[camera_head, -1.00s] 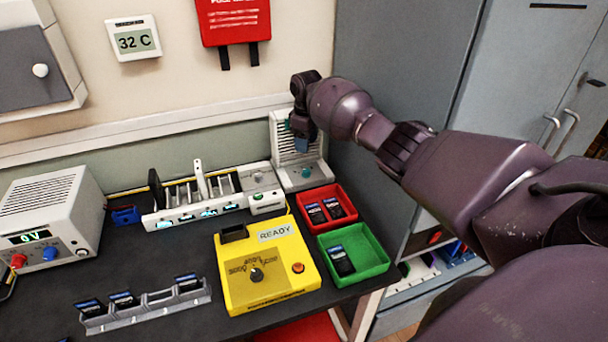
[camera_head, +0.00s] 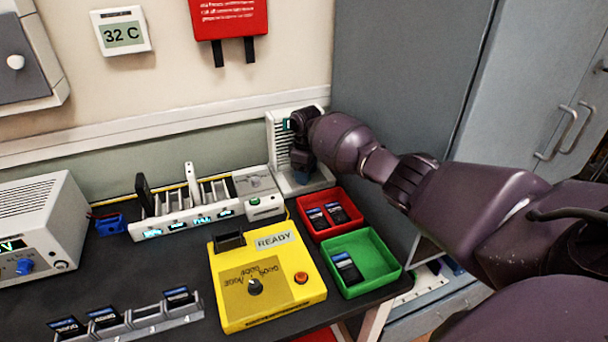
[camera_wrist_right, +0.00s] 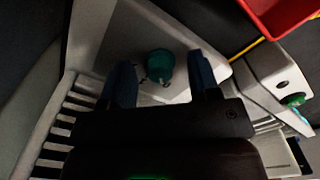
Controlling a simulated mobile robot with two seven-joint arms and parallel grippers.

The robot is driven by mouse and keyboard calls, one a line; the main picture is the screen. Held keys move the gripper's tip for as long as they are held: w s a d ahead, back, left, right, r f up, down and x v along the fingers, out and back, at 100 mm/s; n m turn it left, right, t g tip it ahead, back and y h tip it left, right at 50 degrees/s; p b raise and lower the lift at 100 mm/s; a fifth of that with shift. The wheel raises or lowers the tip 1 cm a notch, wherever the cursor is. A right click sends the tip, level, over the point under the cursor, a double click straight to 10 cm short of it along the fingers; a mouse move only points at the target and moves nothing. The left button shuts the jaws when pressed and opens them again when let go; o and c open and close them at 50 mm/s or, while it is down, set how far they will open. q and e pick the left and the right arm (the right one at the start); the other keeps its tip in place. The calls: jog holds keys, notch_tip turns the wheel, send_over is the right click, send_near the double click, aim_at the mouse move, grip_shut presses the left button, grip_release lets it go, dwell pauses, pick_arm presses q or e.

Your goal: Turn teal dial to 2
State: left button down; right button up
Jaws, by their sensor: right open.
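The teal dial (camera_wrist_right: 160,66) sits on the front of a white vented unit, and shows in the right wrist view between my open fingers. My right gripper (camera_wrist_right: 162,82) has one blue-tipped finger on each side of the dial; I cannot tell whether they touch it. In the head view the right gripper (camera_head: 302,170) is in front of the white vented unit (camera_head: 280,130) at the back, and hides the dial. The dial's number marks are too dark and small to read. My left gripper is not in view.
A yellow tester (camera_head: 228,310) reads READY. A white rack (camera_head: 190,228) stands left of the unit. A grey cabinet (camera_head: 400,80) is close on the right.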

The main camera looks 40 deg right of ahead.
jog(key=shift+c, duration=0.3)
jog(key=c, duration=0.9)
jog(key=shift+o, duration=0.2)
